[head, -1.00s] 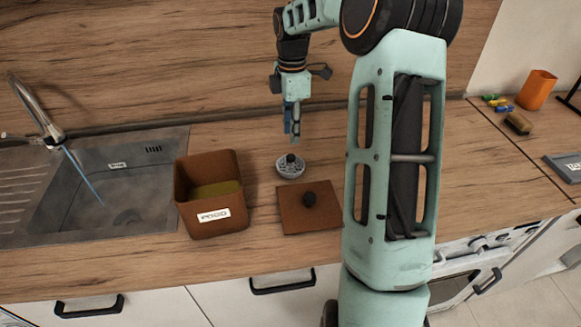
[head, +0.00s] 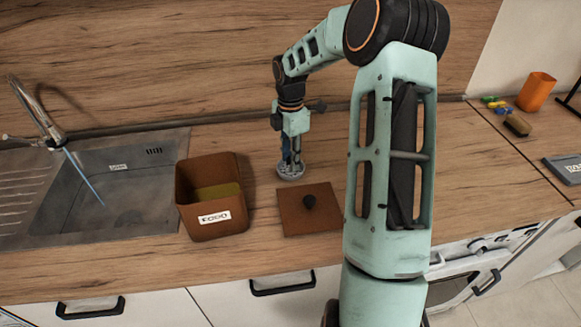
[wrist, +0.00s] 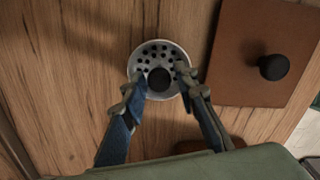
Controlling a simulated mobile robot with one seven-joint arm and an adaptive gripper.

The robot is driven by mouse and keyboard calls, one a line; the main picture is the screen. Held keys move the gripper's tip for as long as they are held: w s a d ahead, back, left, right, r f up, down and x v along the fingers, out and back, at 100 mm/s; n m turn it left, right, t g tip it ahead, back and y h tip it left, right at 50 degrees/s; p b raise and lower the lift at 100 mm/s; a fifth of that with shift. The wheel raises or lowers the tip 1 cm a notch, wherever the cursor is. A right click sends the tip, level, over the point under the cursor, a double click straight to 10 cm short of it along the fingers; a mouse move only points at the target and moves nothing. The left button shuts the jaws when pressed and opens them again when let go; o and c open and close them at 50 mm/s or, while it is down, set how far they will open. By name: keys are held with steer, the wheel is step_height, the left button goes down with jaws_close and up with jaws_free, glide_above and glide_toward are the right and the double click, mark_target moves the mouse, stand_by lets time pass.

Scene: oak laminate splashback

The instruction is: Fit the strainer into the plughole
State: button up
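The strainer (head: 291,174) is a round grey metal disc with holes and a black knob. It lies on the wooden counter, right of the brown box. In the wrist view the strainer (wrist: 158,52) shows below my fingers, its black knob between them. My gripper (head: 290,162) points down over it; in the wrist view the gripper (wrist: 160,78) has its blue fingers apart on either side of the knob, with gaps visible. The sink (head: 75,190) is at the left; a faint round shape in its floor (head: 130,217) may be the plughole, but I see it poorly.
A brown labelled box (head: 213,216) stands between sink and strainer. A brown lid (head: 309,215) with a black knob lies just right of the strainer. The tap (head: 40,120) runs water into the sink. An orange cup (head: 537,92) and a brush (head: 517,125) are far right.

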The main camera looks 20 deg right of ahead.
steer(key=shift+f, duration=0.6)
jaws_close()
steer(key=shift+r, duration=0.15)
